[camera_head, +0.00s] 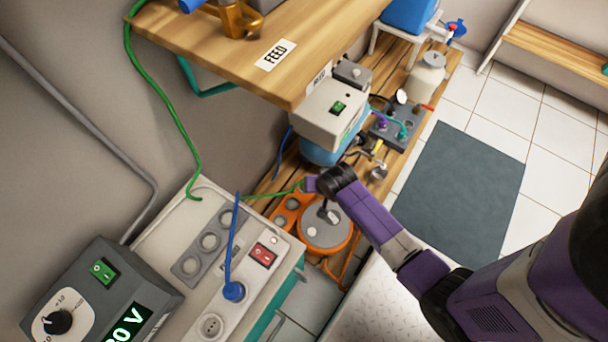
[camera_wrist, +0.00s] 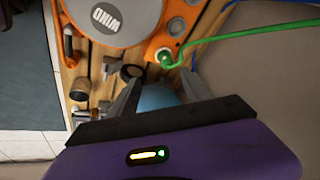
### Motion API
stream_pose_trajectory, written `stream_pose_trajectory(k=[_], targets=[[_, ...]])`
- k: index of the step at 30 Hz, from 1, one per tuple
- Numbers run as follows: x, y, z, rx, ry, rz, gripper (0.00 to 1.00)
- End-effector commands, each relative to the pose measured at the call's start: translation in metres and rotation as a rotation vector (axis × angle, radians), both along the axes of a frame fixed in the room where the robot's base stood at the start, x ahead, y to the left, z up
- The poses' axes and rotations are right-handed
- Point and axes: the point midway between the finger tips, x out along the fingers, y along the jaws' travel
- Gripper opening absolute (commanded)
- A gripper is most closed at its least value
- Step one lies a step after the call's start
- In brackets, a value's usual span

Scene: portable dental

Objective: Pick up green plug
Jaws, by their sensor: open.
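The green plug (camera_wrist: 165,57) sits in a round socket on the orange device (camera_wrist: 133,40) in the wrist view. Its green cable (camera_wrist: 240,34) runs off to the right. My gripper (camera_wrist: 160,80) is open and empty, its fingertips just short of the plug and spread to either side of it. In the head view my gripper (camera_head: 318,184) is above the orange device (camera_head: 288,218), by the end of the green cable (camera_head: 270,194). The plug itself is hidden there by my gripper.
A grey disc marked WIND (camera_wrist: 108,18) is on the orange device. A white socket unit (camera_head: 215,245) with a blue plug (camera_head: 233,291) stands at left. A wooden shelf (camera_head: 190,45) overhangs at the top. A white and blue machine (camera_head: 325,115) stands behind my gripper.

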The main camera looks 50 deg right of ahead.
Motion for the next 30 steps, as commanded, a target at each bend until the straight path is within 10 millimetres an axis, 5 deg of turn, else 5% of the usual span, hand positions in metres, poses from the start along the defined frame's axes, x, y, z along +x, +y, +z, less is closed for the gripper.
stream_pose_trajectory(k=[1,4,12,30], targets=[[0.018,-0.01,-0.029,0.032,0.03,-0.058,0.57],[0.039,-0.023,-0.054,0.102,0.103,-0.166,0.57],[0.077,-0.038,-0.076,0.243,0.254,-0.366,0.57],[0.083,-0.041,-0.11,0.278,0.293,-0.411,0.57]])
